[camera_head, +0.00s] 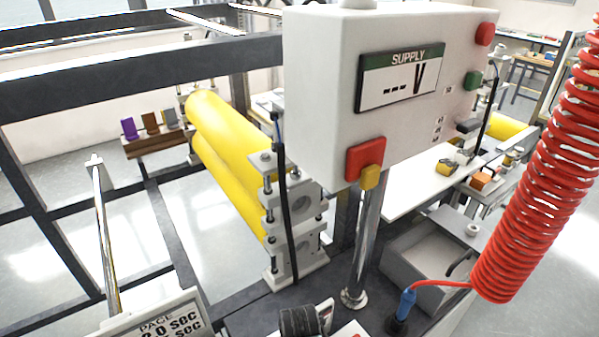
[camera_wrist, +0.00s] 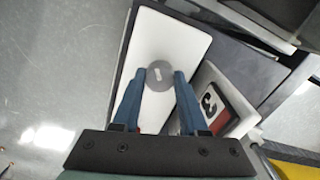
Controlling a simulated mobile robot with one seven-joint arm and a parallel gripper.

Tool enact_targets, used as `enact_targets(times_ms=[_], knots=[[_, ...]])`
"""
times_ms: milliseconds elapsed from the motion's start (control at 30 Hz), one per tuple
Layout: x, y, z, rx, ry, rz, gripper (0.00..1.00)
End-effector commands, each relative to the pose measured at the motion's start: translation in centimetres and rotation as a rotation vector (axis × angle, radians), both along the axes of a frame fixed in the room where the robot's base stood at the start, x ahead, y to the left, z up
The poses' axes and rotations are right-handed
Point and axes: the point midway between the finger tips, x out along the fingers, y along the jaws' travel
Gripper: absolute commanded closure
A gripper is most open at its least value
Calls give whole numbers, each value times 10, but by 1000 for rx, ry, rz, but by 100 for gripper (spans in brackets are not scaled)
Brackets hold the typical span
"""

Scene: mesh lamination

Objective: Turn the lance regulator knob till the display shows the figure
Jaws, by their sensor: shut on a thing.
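In the wrist view, a round grey knob (camera_wrist: 159,75) with a small pale mark sits on a white panel (camera_wrist: 175,35). My gripper (camera_wrist: 159,80) has its two blue fingers on either side of the knob and is shut on it. Right of the fingers, a tilted display (camera_wrist: 212,102) with a red edge shows a dark figure that looks like a 3. The right finger stands close to the display, and part of it may be hidden. I cannot make out my gripper or this knob in the head view.
In the head view, a white supply box (camera_head: 325,90) on a post reads "--- V". Yellow rollers (camera_head: 230,130) stand behind it. A coiled red hose (camera_head: 540,180) hangs at the right. A pace display (camera_head: 170,318) is at the bottom left.

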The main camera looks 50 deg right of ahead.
Motion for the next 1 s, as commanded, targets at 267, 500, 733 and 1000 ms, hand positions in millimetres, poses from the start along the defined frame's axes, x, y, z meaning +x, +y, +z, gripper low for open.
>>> enact_targets(times_ms=[267,500,733,1000], knots=[[0,0,1,0,1,66,100],[0,0,2,0,2,234,100],[0,0,2,0,2,449,100],[0,0,2,0,1,705,100]])
